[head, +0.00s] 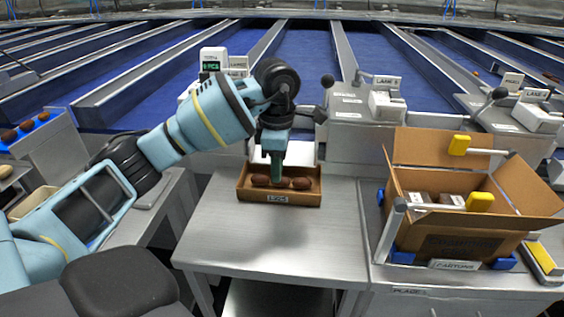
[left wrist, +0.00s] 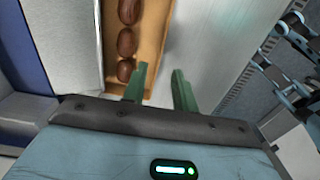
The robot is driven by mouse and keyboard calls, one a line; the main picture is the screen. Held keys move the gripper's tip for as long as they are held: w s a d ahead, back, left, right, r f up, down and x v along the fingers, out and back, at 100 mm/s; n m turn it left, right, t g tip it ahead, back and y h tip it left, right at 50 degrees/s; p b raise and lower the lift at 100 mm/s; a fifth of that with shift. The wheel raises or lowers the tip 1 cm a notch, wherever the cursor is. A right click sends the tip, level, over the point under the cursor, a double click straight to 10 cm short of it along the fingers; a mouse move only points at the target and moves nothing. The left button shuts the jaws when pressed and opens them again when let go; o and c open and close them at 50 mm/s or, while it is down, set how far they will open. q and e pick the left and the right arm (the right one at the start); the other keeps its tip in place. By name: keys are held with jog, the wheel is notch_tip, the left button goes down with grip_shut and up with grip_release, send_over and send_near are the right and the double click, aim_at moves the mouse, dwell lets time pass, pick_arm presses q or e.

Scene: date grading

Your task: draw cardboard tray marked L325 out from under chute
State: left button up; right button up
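A brown cardboard tray (head: 248,194) sits at the back of the steel table, in front of the chute (head: 300,153). A pale label is on its front wall; its marking is too small to read surely. Dark dates (head: 300,183) lie in it in a row. My right gripper is not in view.
The steel table (head: 270,240) is clear in front of the tray. An open cardboard carton (head: 450,245) with yellow-padded holders stands to the right. A console marked LANE (head: 370,105) is behind. Blue lanes with metal dividers run across the back.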

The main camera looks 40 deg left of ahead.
pick_arm(q)
jog(key=shift+s, duration=0.1)
jog(key=shift+f, duration=3.9)
grip_shut()
